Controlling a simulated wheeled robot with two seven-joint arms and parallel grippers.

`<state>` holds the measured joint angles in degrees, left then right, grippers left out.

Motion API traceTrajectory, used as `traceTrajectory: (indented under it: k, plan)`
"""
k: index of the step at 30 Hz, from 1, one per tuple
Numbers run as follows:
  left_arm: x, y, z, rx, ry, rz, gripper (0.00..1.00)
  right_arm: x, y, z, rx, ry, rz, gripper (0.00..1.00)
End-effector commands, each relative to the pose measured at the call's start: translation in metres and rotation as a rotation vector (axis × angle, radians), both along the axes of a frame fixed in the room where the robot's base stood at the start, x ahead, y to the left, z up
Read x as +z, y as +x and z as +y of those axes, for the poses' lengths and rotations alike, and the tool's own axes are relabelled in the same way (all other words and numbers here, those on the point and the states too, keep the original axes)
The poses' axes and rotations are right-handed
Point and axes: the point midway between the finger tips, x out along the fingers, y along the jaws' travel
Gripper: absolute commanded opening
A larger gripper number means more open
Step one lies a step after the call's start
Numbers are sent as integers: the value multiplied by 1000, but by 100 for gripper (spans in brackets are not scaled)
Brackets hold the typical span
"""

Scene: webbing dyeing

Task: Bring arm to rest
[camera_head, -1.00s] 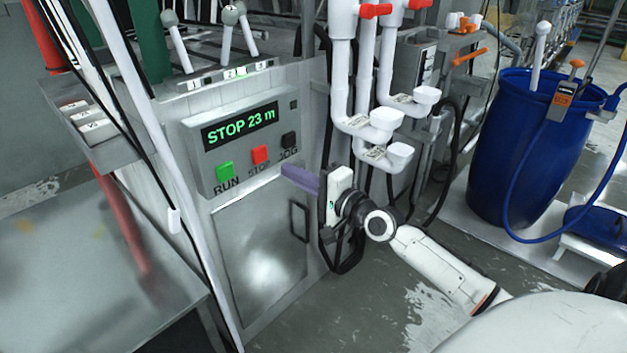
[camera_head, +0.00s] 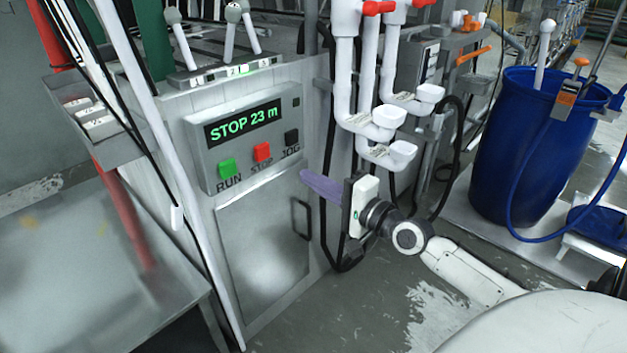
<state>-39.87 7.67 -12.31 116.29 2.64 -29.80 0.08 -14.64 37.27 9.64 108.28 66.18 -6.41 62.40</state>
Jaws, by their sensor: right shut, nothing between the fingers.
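My right arm comes in from the lower right in the head view. My right gripper (camera_head: 322,187) has purple fingers that are shut and hold nothing. It is in front of the grey machine cabinet, below and to the right of the control box (camera_head: 197,152), and apart from its buttons. The box display (camera_head: 243,124) reads "STOP 23 m". Below it are a green RUN button (camera_head: 227,168), a red STOP button (camera_head: 263,152) and a black JOG button (camera_head: 291,137). My left gripper does not show.
White pipes with red valve handles (camera_head: 378,8) and white cups (camera_head: 403,151) stand just behind and above my right gripper. A blue barrel (camera_head: 520,150) with a hose is at the right. A metal table (camera_head: 80,265) fills the lower left. Floor is open below the gripper.

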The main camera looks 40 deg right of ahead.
Motion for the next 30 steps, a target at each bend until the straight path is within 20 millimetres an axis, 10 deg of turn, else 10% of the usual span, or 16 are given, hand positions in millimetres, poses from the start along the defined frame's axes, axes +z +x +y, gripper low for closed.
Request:
traceTrajectory:
  k: [11,17,24,30]
  plan:
    - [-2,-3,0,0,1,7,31,-2,0,1,1,-4,3,0]
    - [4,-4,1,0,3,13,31,-53,-22,35,47,-203,97,0]
    - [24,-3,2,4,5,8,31,-171,-111,135,284,-787,291,0]
    - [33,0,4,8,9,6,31,-225,-196,208,548,-1237,349,0]
